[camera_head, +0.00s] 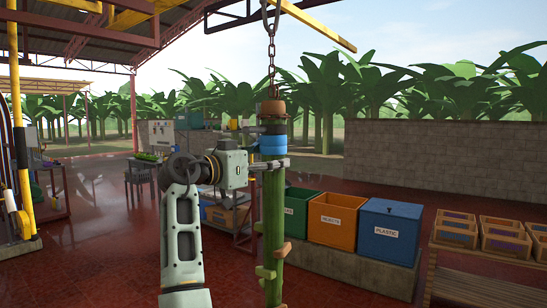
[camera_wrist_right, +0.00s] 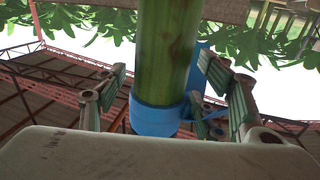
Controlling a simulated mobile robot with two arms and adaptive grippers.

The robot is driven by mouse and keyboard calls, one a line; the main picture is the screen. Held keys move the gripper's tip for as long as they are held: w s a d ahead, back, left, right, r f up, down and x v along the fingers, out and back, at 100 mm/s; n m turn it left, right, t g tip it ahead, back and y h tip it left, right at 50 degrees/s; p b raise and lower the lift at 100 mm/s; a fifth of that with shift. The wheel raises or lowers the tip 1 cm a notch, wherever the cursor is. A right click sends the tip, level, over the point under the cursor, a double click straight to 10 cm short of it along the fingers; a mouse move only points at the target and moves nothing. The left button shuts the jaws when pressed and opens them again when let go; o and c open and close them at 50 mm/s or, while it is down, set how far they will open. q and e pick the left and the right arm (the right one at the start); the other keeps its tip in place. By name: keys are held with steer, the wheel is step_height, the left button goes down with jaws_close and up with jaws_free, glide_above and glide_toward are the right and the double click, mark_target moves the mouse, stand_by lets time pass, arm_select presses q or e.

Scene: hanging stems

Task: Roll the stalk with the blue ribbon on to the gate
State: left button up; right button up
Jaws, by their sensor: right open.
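The stalk (camera_head: 272,220) is a green stem hanging upright from a chain (camera_head: 271,50), with cut stubs along its lower part. A blue ribbon (camera_head: 273,144) is wrapped around its upper part. My right gripper (camera_head: 272,163) is at the stalk just below the ribbon, its fingers open. In the right wrist view, the stalk (camera_wrist_right: 167,50) stands between the open fingers, with the blue ribbon (camera_wrist_right: 155,119) close to the palm. I cannot tell whether the fingers touch it. My left gripper is out of view. I cannot clearly make out the gate.
A yellow overhead beam (camera_head: 318,27) runs above the stalk. Behind are green, orange (camera_head: 332,221) and blue (camera_head: 388,231) bins on a block ledge. A slatted rack with wooden crates (camera_head: 505,240) stands at right. A yellow post (camera_head: 20,130) is at left. Red floor is clear at front left.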

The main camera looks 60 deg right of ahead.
steer(key=shift+s+d, duration=0.15)
steer(key=shift+d, duration=0.8)
steer(key=shift+c, duration=0.4)
jaws_close()
